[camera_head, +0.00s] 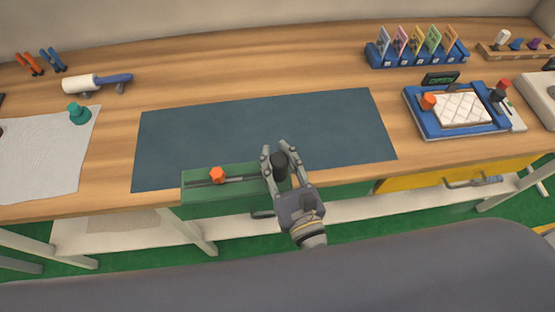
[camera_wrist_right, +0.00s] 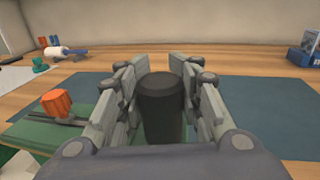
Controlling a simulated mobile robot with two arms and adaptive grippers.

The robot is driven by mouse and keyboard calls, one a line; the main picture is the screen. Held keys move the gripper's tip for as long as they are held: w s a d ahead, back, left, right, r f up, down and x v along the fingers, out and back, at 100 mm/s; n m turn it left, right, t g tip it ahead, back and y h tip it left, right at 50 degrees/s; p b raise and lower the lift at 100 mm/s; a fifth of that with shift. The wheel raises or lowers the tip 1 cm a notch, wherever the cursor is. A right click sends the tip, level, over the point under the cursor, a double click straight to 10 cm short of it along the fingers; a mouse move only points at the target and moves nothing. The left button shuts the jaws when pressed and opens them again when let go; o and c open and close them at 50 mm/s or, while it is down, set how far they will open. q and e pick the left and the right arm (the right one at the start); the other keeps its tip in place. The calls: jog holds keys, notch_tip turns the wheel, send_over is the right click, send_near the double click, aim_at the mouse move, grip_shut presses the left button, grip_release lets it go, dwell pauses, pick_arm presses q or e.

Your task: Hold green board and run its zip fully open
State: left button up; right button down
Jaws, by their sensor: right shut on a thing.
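The green board (camera_head: 220,206) lies at the front edge of the workbench, partly over the dark mat. A dark zip track (camera_head: 235,178) runs along its top. An orange knob (camera_head: 217,174) stands on the left part of the track; it also shows in the right wrist view (camera_wrist_right: 56,103). My right gripper (camera_head: 276,147) is at the board's right part, shut on a black cylindrical knob (camera_head: 279,165). The black knob fills the space between the fingers in the right wrist view (camera_wrist_right: 161,105). The knob's foot is hidden by the fingers. My left gripper is not in view.
The dark mat (camera_head: 250,125) is bare behind the board. A blue tray with a quilted white pad (camera_head: 462,108) stands at right, a blue card rack (camera_head: 415,52) behind it. A white sheet (camera_head: 45,160) with a teal knob (camera_head: 79,113) and a lint roller (camera_head: 85,83) lie at left.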

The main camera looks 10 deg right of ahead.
pick_arm(q)
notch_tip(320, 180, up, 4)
jog(key=p, duration=0.3)
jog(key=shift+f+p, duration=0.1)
jog(key=shift+p, duration=0.25)
pick_arm(e)
jog(key=w+d, duration=0.1)
jog(key=w, duration=1.2)
jog(key=shift+d, duration=0.3)
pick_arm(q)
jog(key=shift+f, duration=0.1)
pick_arm(e)
jog(key=shift+s, duration=0.1)
jog(key=shift+f+b, duration=2.4)
jog(key=shift+b, duration=0.05)
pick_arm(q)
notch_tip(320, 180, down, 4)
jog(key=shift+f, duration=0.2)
pick_arm(e)
jog(key=shift+r, duration=0.1)
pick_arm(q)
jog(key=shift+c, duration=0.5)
